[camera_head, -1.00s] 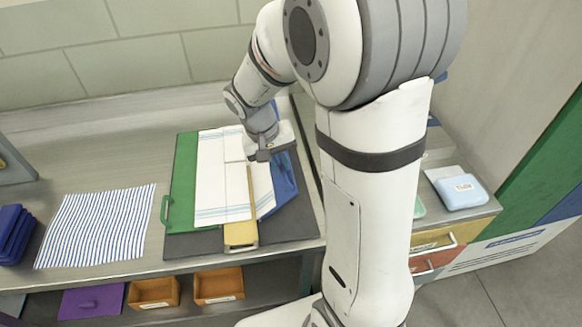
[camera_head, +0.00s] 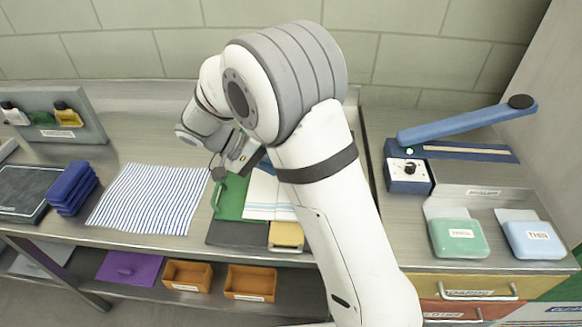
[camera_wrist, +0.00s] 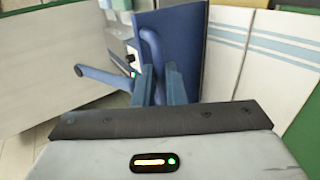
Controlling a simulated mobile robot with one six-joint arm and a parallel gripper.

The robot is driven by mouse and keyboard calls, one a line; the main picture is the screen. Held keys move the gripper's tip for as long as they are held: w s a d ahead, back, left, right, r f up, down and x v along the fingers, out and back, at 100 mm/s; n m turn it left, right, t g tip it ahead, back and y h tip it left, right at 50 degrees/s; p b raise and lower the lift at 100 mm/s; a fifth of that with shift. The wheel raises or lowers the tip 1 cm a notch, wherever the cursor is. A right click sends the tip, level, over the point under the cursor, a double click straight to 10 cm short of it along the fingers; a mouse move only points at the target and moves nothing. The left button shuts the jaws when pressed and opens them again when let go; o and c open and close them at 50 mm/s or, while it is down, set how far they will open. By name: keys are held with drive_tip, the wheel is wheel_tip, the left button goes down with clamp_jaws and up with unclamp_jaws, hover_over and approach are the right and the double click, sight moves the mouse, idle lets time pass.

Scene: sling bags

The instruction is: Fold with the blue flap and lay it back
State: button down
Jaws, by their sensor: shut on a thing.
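My gripper (camera_head: 232,163) is shut on the handle (camera_wrist: 150,48) of the blue flap. In the wrist view the blue flap (camera_wrist: 188,45) is raised off the board, beside the white cloth with blue stripes (camera_wrist: 258,58). In the head view my arm hides most of this flap. The cloth (camera_head: 267,198) lies on the folding board, with the green flap (camera_head: 231,200) at its left and the yellow flap (camera_head: 287,234) at the front. The board's right side is hidden behind my arm.
A striped cloth (camera_head: 150,198) and stacked blue pieces (camera_head: 70,188) lie to the left. At the right stand a sealer with a raised blue arm (camera_head: 465,122), a green pack (camera_head: 458,238) and a light blue pack (camera_head: 535,240). Orange bins (camera_head: 187,276) sit on the lower shelf.

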drive_tip(key=shift+w+a+f+b, duration=0.1)
drive_tip(key=shift+a+f+b, duration=0.35)
drive_tip(key=shift+a+f, duration=0.7)
drive_tip(key=c, duration=1.6)
unclamp_jaws()
drive_tip(key=shift+w, duration=0.15)
drive_tip(key=shift+o, duration=0.5)
drive_tip(key=shift+r, duration=0.1)
drive_tip(key=v, duration=0.8)
drive_tip(key=shift+b, duration=0.35)
